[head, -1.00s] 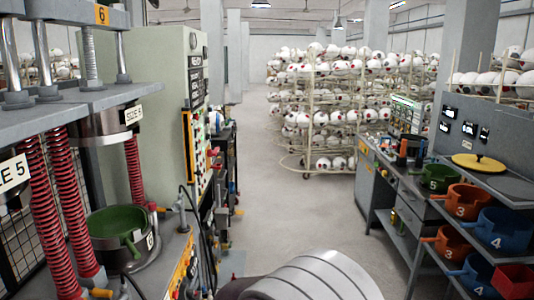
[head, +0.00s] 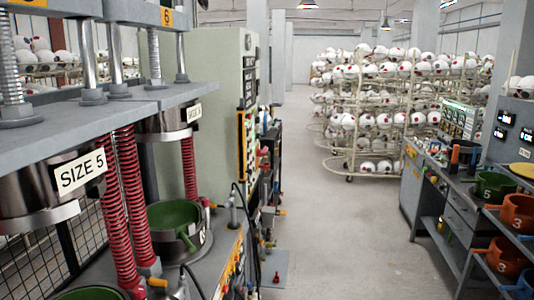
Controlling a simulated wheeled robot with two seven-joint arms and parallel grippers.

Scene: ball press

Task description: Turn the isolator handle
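I cannot pick out the isolator handle with certainty. A tall pale green cabinet (head: 217,110) stands left of centre, beyond the presses. Its narrow right side carries a control panel (head: 248,130) seen at a steep angle, with dark labels above and small coloured parts below, too small to tell apart. Neither of my grippers is in view.
A press with a "SIZE 5" plate (head: 80,173), red springs (head: 117,210) and a green mould (head: 174,225) fills the left. A clear floor aisle (head: 335,225) runs ahead. Ball racks (head: 365,165) stand beyond; a grey bench (head: 455,205) with coloured bowls stands right.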

